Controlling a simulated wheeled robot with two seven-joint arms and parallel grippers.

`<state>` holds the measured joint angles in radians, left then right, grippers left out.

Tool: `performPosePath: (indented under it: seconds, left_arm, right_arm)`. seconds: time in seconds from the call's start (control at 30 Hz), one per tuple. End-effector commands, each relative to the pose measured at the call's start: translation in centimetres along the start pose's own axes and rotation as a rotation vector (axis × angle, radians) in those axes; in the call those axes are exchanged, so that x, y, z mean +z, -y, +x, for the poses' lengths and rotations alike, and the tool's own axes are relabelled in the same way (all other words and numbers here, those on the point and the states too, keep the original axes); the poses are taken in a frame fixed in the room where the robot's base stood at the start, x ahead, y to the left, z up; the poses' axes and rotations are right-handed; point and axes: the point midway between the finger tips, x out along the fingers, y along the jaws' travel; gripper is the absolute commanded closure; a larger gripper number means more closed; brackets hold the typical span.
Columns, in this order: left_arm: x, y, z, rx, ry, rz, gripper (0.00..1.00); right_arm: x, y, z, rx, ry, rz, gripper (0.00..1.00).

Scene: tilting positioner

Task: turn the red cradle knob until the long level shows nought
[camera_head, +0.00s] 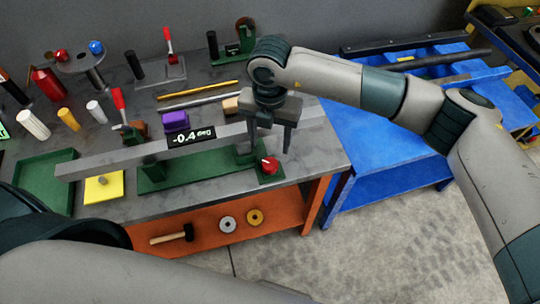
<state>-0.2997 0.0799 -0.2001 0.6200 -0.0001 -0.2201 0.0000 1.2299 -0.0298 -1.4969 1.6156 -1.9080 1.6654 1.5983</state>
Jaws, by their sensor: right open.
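The red cradle knob (269,164) sits on a small green block at the right front of the green positioner base (190,172). A long grey bar (110,161) lies across the positioner, and its display (191,138) reads -0.4 deg. My right gripper (270,148) points down with its fingers apart, just above and behind the knob. I cannot tell whether a finger touches it. My left arm crosses the lower left of the view, and its gripper is out of view.
A purple block (175,121) and a yellow rod (197,89) lie behind the bar. A green tray (45,180) and a yellow pad (103,187) are at left. A mallet (171,235) lies on the orange lower shelf. A blue table (375,150) stands at right.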

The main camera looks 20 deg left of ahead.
Motion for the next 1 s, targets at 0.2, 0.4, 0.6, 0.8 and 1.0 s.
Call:
performPosePath:
  seconds: [0.2,0.4,0.6,0.8,1.0]
  left_arm:
    - [-0.2,0.0,-2.1,0.0,0.0,0.0,0.5]
    - [-0.3,0.1,-3.4,0.0,0.0,0.0,0.5]
    - [-0.4,0.1,-4.0,0.0,0.0,0.0,0.5]
    - [-0.4,0.1,-4.1,0.0,0.0,0.0,0.5]
    - [-0.4,0.1,-4.1,0.0,0.0,0.0,0.5]
  right_arm:
    - [-0.1,0.0,3.7,-0.001,-0.002,0.001,0.44]
    - [-0.1,0.0,7.0,-0.001,-0.002,0.0,0.44]
    - [0.0,0.0,9.2,0.0,-0.001,0.0,0.44]
    - [0.0,0.0,9.9,0.001,0.001,-0.002,0.44]
    - [0.0,0.0,9.9,0.001,0.001,-0.001,0.44]
